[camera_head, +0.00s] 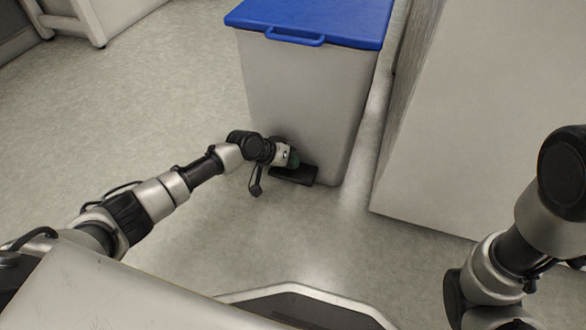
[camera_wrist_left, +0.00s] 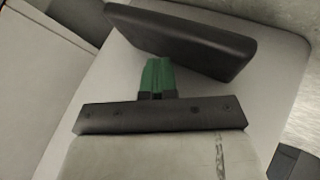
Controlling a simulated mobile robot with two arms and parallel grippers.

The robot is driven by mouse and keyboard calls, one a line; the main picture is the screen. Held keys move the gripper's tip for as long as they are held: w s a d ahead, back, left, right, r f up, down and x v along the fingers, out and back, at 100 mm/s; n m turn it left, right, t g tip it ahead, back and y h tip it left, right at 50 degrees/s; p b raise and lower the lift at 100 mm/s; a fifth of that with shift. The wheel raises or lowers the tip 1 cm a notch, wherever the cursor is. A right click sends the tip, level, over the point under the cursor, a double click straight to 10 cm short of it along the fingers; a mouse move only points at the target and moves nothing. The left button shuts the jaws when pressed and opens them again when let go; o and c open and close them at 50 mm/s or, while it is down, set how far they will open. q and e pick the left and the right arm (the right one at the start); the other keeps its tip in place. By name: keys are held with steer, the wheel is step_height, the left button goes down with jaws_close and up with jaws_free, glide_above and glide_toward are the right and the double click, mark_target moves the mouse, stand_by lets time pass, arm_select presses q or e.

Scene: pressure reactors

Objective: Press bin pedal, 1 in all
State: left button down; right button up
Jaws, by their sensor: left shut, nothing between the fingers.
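The bin (camera_head: 305,90) is a tall grey box with a blue lid (camera_head: 315,18), which lies closed. Its black pedal (camera_head: 295,175) sticks out at the bottom of the front face. In the left wrist view the pedal (camera_wrist_left: 185,40) is a dark slab across the top of the picture. My left gripper (camera_head: 294,161) is low in front of the bin, right by the pedal. Its green fingertips (camera_wrist_left: 157,75) are shut with nothing between them and point towards the pedal. I cannot tell whether they touch it. My right gripper is not in view; only my right arm shows.
A large pale cabinet or block (camera_head: 480,110) stands to the right of the bin, with a narrow gap between. A white bench leg (camera_head: 95,25) is at the far left. The grey floor (camera_head: 150,110) left of the bin is clear.

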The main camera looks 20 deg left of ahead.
mark_target(289, 170)
arm_select(q)
steer(key=shift+s+d+f+b, duration=0.15)
steer(key=shift+f+b, duration=0.35)
steer(key=shift+f, duration=1.45)
stand_by(0.8)
steer(key=shift+r, duration=0.15)
steer(key=shift+r+p, duration=2.1)
steer(key=shift+r, duration=0.25)
steer(key=shift+r, duration=0.15)
step_height(289, 170, up, 5)
steer(key=p, duration=0.5)
